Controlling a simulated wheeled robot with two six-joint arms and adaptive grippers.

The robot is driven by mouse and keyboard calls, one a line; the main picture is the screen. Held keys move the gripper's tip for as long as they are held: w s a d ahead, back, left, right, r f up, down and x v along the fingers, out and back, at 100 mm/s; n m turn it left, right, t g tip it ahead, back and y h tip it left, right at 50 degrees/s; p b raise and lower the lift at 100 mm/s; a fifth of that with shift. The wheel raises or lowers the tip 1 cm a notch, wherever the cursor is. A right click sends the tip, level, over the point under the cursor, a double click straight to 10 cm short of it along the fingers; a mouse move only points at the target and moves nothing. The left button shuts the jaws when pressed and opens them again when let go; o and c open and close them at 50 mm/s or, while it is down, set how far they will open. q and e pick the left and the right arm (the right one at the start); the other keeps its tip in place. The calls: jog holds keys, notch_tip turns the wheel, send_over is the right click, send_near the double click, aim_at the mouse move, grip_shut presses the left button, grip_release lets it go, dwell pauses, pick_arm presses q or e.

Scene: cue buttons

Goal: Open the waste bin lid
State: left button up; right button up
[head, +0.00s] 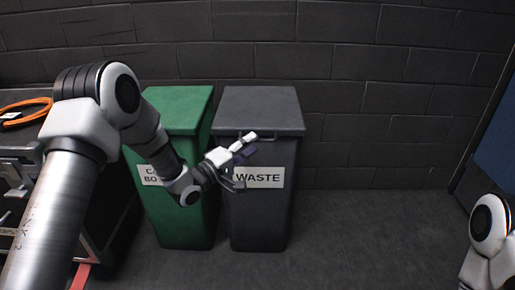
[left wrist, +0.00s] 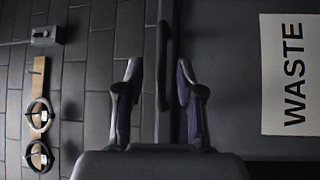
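The dark grey waste bin (head: 262,215) stands against the wall with a white WASTE label (head: 258,177) on its front. Its lid (head: 258,108) lies flat and shut, with a handle bar (head: 232,132) along the front edge. My left gripper (head: 247,148) is in front of the bin, just below the lid's front edge. In the left wrist view my left gripper (left wrist: 158,75) is open, and the dark handle bar (left wrist: 163,45) shows between its fingers, beyond the tips. I see no clear contact. Part of my right arm shows at the lower right; its gripper is out of view.
A green bin (head: 180,105) stands close on the left, its label partly covered by my arm. A dark case with an orange cable (head: 28,108) is at the far left. The floor (head: 370,220) right of the waste bin is clear. A blue panel (head: 498,150) stands far right.

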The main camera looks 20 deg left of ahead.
pick_arm(q)
jog(key=x, duration=0.2)
jog(key=shift+w+d+f+b, duration=0.15)
jog(key=shift+w+b, duration=0.15)
jog(key=shift+b, duration=0.05)
jog(key=shift+w+d, duration=0.15)
jog(key=shift+w, duration=0.1)
grip_shut()
jog(key=shift+r, duration=0.2)
